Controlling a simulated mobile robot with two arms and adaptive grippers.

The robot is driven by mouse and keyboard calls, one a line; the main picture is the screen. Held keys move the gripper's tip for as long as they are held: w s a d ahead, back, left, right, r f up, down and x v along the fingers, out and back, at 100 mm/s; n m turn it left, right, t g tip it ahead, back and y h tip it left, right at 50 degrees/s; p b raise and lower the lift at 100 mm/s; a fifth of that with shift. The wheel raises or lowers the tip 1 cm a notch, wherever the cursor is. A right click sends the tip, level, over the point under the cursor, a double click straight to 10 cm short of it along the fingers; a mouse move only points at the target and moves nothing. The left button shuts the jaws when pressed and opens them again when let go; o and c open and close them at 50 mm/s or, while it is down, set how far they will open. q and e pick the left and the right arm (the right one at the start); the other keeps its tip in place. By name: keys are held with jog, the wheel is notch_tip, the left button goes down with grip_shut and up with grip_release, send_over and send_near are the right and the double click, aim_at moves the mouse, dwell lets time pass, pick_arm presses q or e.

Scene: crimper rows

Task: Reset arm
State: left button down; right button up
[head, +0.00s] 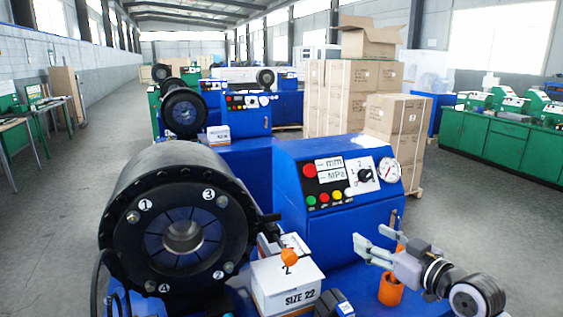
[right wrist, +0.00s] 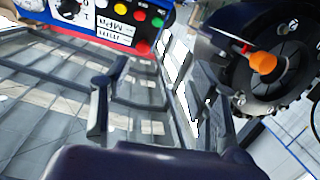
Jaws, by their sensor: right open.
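My right gripper (head: 372,240) comes in from the lower right in the head view. Its fingers are apart with nothing between them, in front of the blue control box (head: 338,185). In the right wrist view the open fingers (right wrist: 158,82) also stand apart and empty. The crimper (head: 180,235), with a black round head and numbered bolts, is to the left of the gripper, well apart from it. An orange cup-like thing (head: 390,290) stands below the gripper on the blue machine top. My left gripper is not in view.
A white box marked SIZE 22 (head: 286,287) stands between crimper and gripper, with an orange-topped piece (head: 289,257) at it. Stacked cartons (head: 350,95) are behind. Grey floor (head: 480,225) is open at right.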

jog(key=s+a+f+m+g+h, duration=0.1)
jog(key=s+a+f+g+h, duration=0.15)
jog(key=s+f, duration=0.7)
jog(key=s+a+f+m+g+h, duration=0.1)
jog(key=s+f+g, duration=0.45)
jog(key=f, duration=0.75)
jog(key=s+d+f+m+g+h, duration=0.2)
jog(key=s+f, duration=0.2)
jog(key=s, duration=0.7)
jog(key=s+d+f+m+g+h, duration=0.15)
jog(key=s+f, duration=0.25)
jog(key=s, duration=0.7)
notch_tip(320, 180, down, 26)
jog(key=s+g, duration=0.1)
jog(key=s+d+f+n+g, duration=0.1)
jog(key=s+d+f, duration=0.1)
jog(key=s+f, duration=1.5)
jog(key=shift+d+h+b, duration=0.4)
jog(key=shift+b, duration=0.05)
